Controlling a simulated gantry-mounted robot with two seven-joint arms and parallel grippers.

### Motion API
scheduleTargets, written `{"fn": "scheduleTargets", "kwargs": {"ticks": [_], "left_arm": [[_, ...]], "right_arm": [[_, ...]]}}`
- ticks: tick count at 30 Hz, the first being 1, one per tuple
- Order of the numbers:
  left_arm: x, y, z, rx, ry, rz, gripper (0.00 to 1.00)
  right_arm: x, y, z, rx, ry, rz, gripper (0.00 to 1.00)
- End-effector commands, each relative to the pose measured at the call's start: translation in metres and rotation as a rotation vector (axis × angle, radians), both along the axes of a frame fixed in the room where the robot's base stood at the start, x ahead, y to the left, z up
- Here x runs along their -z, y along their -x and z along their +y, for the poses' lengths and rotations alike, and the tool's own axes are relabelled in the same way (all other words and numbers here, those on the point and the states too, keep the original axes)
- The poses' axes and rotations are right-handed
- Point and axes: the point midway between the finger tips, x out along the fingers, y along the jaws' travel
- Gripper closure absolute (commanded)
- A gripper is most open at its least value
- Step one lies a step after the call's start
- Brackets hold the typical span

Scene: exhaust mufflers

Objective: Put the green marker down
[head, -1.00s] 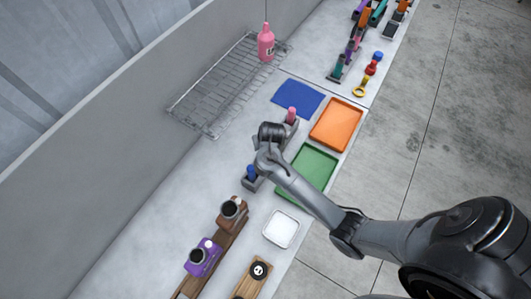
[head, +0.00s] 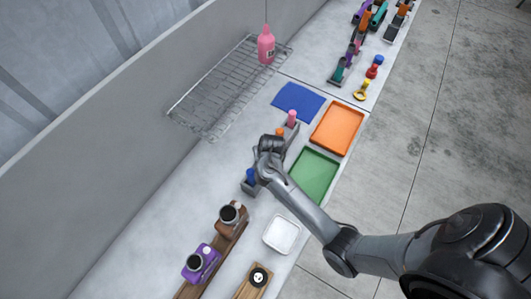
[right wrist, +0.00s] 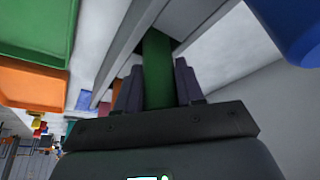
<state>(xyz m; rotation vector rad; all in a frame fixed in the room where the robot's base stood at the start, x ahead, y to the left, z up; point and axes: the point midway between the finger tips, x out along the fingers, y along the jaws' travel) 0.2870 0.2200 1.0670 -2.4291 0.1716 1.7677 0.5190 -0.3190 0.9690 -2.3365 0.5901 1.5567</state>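The green marker (right wrist: 157,70) is between the two fingers of my right gripper (right wrist: 158,88) in the right wrist view, with a finger against each side. Its far end reaches into a dark opening in the grey holder (right wrist: 128,38); how deep it sits cannot be told. In the head view my right gripper (head: 262,160) is over the middle of the grey holder (head: 290,132), and the green marker is hidden there. A blue marker (head: 251,174), an orange marker (head: 280,132) and a pink marker (head: 292,116) stand in the holder. My left gripper is not in view.
A green tray (head: 314,176) and an orange tray (head: 337,129) lie right of the holder. A blue cloth (head: 298,101) and a wire rack (head: 215,95) with a pink bottle (head: 266,45) are beyond. A white dish (head: 281,234) is nearer. Bare counter lies left of the holder.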

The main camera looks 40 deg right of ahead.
Motion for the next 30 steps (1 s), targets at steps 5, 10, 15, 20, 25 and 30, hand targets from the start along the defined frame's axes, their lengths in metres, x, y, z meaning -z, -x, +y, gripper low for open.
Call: {"fn": "scheduleTargets", "kwargs": {"ticks": [5, 10, 15, 20, 25, 30], "left_arm": [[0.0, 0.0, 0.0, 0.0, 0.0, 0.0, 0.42], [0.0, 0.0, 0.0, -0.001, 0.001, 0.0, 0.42], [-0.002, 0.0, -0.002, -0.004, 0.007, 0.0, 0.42], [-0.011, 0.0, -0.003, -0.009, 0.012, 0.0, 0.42], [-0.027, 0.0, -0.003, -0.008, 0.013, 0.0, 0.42], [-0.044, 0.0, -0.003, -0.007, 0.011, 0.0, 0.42]], "right_arm": [[0.0, 0.0, 0.0, 0.0, 0.0, 0.001, 0.38], [0.0, 0.0, 0.0, 0.0, 0.0, 0.001, 0.38], [-0.004, 0.0, 0.0, 0.0, 0.0, 0.0, 0.38], [-0.02, 0.005, 0.001, 0.0, 0.003, -0.002, 0.38], [-0.049, 0.015, 0.006, -0.002, 0.005, -0.002, 0.38], [-0.079, 0.026, 0.013, -0.003, 0.004, 0.0, 0.38]]}}
